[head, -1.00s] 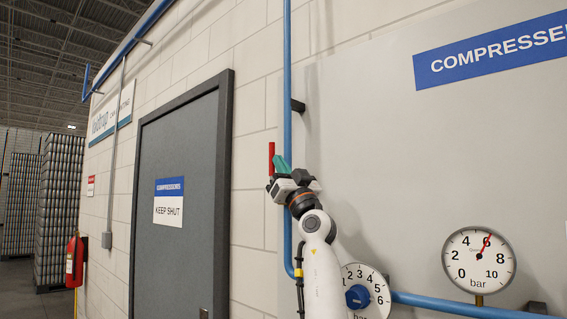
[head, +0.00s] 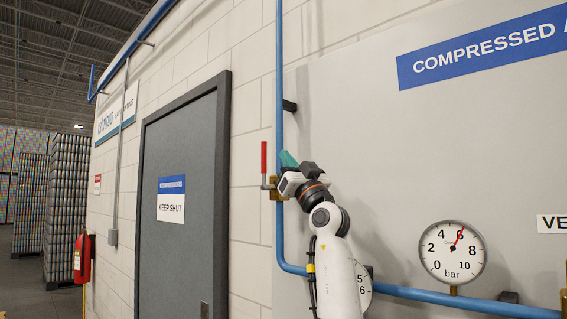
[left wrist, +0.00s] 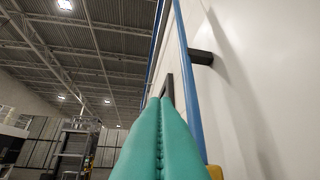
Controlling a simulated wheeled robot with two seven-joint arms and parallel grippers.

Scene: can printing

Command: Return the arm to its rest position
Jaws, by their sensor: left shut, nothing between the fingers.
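My left gripper (head: 289,160) has teal fingers and is raised in front of the grey panel, close to the blue vertical pipe. In the left wrist view its two teal fingers (left wrist: 157,140) lie pressed together with nothing between them. A valve with a red upright handle (head: 264,158) and a brass body sits on the pipe just left of the gripper. The gripper looks apart from the red handle. My right gripper is in neither view.
The blue pipe (head: 280,110) runs down the wall and bends right below. A pressure gauge (head: 453,252) reads about 6 bar. My arm partly hides a numbered dial (head: 364,287). A closed grey door (head: 185,240) and a red extinguisher (head: 82,258) are to the left.

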